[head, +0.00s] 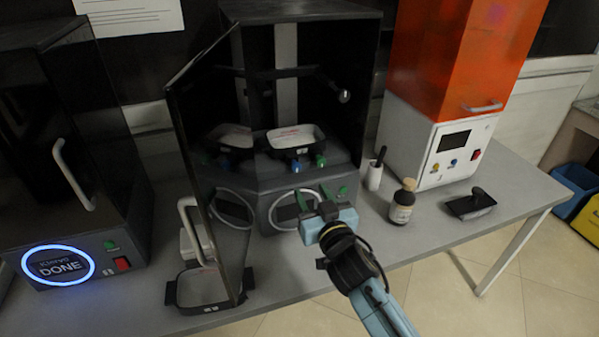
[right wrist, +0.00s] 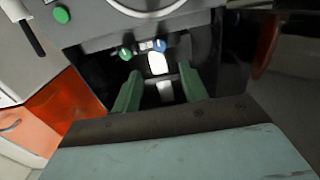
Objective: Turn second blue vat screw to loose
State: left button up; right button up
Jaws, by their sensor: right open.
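The open printer (head: 310,85) in the middle holds a white-filled vat (head: 297,138) with a dark rim. A blue vat screw (head: 295,166) and a green vat screw (head: 320,161) sit at the vat's front edge. The right wrist view also shows the blue screw (right wrist: 159,45) and the green screw (right wrist: 125,53), beyond the fingertips. My right gripper (head: 311,197) is open and empty, with green fingers, in front of the printer's round display and below the screws. Its fingers also show in the right wrist view (right wrist: 158,80), apart from both screws. My left gripper is not in view.
The printer's dark door (head: 205,170) stands open on the left and mirrors the vat. Another vat (head: 200,289) lies by its foot. A brown bottle (head: 402,202), a cup (head: 374,175) and a dark scraper-like tool (head: 470,204) stand right of my arm. A closed machine (head: 70,170) shows DONE.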

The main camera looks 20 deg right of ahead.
aim_at(297, 168)
jog(key=w, duration=0.9)
jog(key=shift+w+a+b, duration=0.15)
jog(key=shift+b, duration=0.2)
jog(key=c, duration=0.9)
